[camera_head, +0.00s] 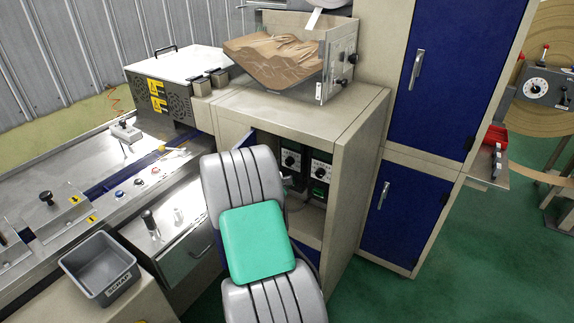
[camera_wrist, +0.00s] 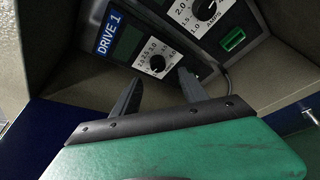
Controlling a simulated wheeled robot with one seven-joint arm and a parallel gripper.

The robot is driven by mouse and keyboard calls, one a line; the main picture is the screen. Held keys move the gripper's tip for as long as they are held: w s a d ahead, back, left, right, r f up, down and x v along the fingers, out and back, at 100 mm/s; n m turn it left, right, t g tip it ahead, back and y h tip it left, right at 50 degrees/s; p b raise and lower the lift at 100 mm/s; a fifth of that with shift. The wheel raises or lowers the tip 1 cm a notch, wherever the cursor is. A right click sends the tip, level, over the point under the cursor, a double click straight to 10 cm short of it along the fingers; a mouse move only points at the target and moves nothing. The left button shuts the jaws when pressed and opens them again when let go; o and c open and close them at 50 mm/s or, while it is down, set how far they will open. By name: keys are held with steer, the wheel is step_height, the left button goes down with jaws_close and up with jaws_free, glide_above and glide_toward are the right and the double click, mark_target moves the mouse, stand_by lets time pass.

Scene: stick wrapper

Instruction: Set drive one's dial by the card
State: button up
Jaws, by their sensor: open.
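Drive one's dial (camera_wrist: 157,64) is a small knob on a white numbered plate, on the dark panel labelled DRIVE 1 (camera_wrist: 109,32). In the head view my arm hides most of the gripper. I cannot make out a card in either view.
A second drive's dial (camera_wrist: 204,10) sits right of drive one, with a green-lit switch (camera_wrist: 233,39) below it. The beige cabinet (camera_head: 345,150) walls close in around the panels. A grey bin (camera_head: 99,266) is at the lower left.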

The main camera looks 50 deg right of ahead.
mark_target(288, 163)
steer(key=shift+n, duration=0.3)
steer(key=p+x, duration=0.1)
steer(key=x, duration=0.7)
steer(key=shift+w+r, duration=0.1)
steer(key=shift+r, duration=0.1)
steer(key=shift+a, duration=0.1)
steer(key=shift+c, duration=0.3)
jaws_close()
